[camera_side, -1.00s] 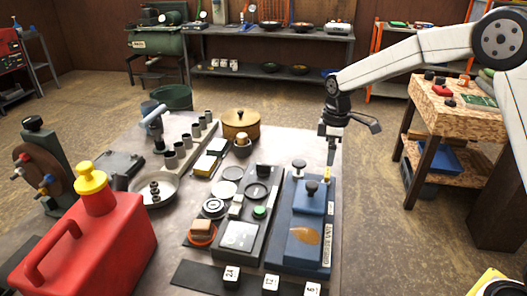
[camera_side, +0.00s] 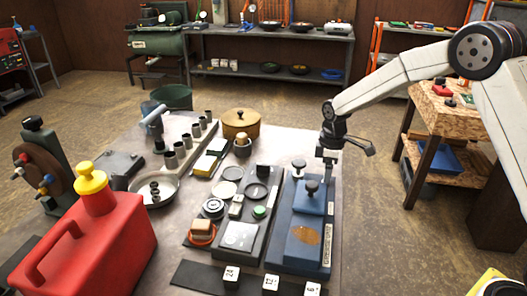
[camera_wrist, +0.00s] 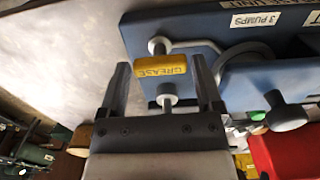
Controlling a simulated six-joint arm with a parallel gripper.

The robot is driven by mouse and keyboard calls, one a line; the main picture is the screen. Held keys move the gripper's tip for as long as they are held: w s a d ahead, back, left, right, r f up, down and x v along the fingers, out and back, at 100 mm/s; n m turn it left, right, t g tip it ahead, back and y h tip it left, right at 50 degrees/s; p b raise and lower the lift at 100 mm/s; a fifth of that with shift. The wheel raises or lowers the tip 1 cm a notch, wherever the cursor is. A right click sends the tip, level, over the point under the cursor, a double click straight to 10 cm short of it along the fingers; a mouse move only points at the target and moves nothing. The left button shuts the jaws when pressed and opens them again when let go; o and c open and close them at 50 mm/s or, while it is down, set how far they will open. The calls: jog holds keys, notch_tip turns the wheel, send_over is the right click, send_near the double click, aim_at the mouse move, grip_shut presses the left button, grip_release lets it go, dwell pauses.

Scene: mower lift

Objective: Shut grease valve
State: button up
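The grease valve has a yellow lever labelled GREASE (camera_wrist: 160,68) in the wrist view, at the edge of a blue unit (camera_wrist: 240,92) with a "3 PUMPS" label. A grey round-ended stem (camera_wrist: 166,97) shows just below the yellow part. My gripper (camera_wrist: 160,62) is open, with one finger on each side of the yellow lever and visible gaps to both. In the side view my gripper (camera_side: 328,175) points down at the right edge of the blue unit (camera_side: 304,238). The yellow lever is hidden there, behind or between the fingers.
Dark-knobbed plungers (camera_side: 311,187) stand on the blue unit close to my gripper. A dark tray of round parts (camera_side: 238,238) lies to its left. A red can (camera_side: 110,245) stands at the front left.

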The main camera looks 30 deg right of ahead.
jog(key=c, duration=0.8)
jog(key=shift+m, duration=0.5)
jog(key=m, duration=0.3)
jog(key=shift+m, duration=0.3)
jog(key=m, duration=1.3)
jog(key=shift+m, duration=0.3)
